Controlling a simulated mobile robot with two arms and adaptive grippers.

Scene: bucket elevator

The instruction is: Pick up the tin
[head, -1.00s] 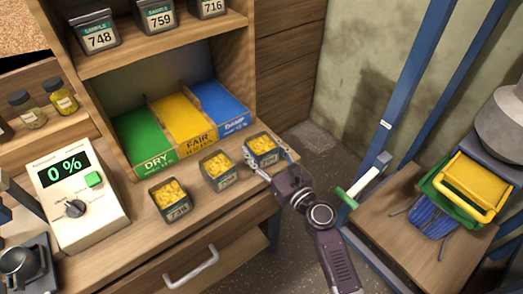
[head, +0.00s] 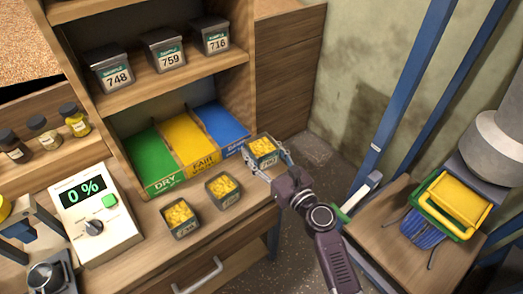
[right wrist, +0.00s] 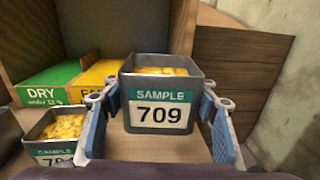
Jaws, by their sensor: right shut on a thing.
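The tin labelled SAMPLE 709 (head: 263,147), a grey metal box of yellow grain, is at the right end of the counter. It also shows in the right wrist view (right wrist: 160,103), upright and label facing me. My right gripper (head: 268,160) is shut on it, with one finger on each side. The tin appears slightly above the counter. Two similar tins stand on the counter to its left, a middle one (head: 222,190) and a left one (head: 181,218). My left gripper is not in view.
Green (head: 152,160), yellow (head: 187,140) and blue (head: 220,125) compartments lie behind the tins. A 0 % meter (head: 97,205) stands at left. A shelf above holds sample tins 748, 759 and 716. A blue post (head: 400,95) and a side table (head: 390,240) are at right.

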